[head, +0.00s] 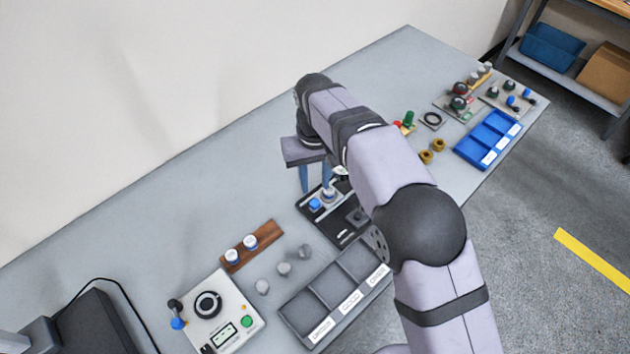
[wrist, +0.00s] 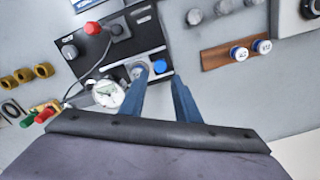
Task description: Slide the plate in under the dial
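A black fixture (head: 345,232) stands on the bench; it also shows in the wrist view (wrist: 112,48). A white-faced dial (wrist: 108,94) sits at its edge, mostly hidden by my arm in the head view. A small light grey plate (wrist: 146,64) lies on the fixture near a blue knob (wrist: 160,67), which the head view also shows (head: 314,204); I cannot tell whether they are joined. My gripper (head: 315,188) is open and points down above this end of the fixture. In the wrist view its blue fingertips (wrist: 160,78) appear either side of the blue knob, with nothing visibly held.
A grey divided tray (head: 335,292) lies in front, with several grey pucks (head: 284,268) beside it. A wooden rack (head: 252,246) and a white instrument box (head: 220,312) stand at left. A blue tray (head: 488,138) and brass rings (head: 438,145) lie at right. The bench behind is clear.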

